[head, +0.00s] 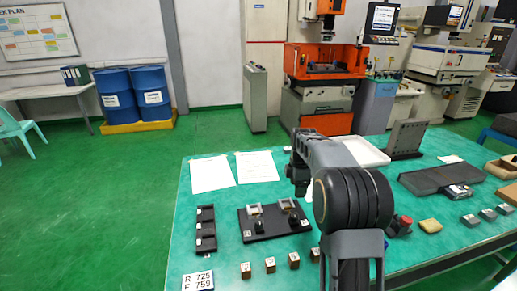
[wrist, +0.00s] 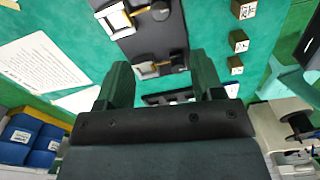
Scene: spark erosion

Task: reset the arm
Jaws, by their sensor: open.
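My arm rises from the front edge of the green table (head: 222,270) in the head view and bends to the left. My gripper (head: 300,188) hangs over the table, to the right of the black fixture board, partly hidden by my own arm. In the wrist view my gripper (wrist: 164,80) shows two dark fingers spread apart with nothing between them. The black fixture board (head: 262,231) with two metal clamps lies below and beyond the fingers, apart from them; it also shows in the wrist view (wrist: 150,35).
A black tray (head: 206,229), a number card (head: 198,281) and several small brass blocks (head: 270,265) lie on the table's left and front. Paper sheets (head: 211,174) lie behind.

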